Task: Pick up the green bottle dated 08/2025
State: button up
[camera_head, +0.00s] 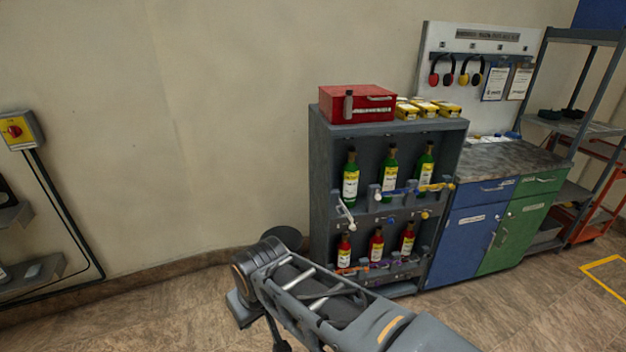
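Three green bottles with yellow-and-white labels stand upright on the upper shelf of a grey rack (322,185): a left one (350,180), a middle one (389,173) and a right one (425,167). The dates on their labels are too small to read, so I cannot tell which is dated 08/2025. Small clamp-like fittings, some blue or yellow, sit in front of them. My arm crosses the bottom middle of the picture, below and in front of the rack. I cannot make out my gripper's fingers in this view.
Three red bottles (376,245) stand on the lower shelf. A red box (357,104) and several yellow packs (426,108) lie on top of the rack. A blue-and-green cabinet (462,235) adjoins it on the right. The floor (160,305) at left is clear.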

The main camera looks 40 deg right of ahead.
aim_at(350, 170)
jog(key=z, duration=0.05)
jog(key=i, duration=0.8)
jog(key=z, duration=1.05)
jog(key=i, duration=0.6)
jog(key=z, duration=0.65)
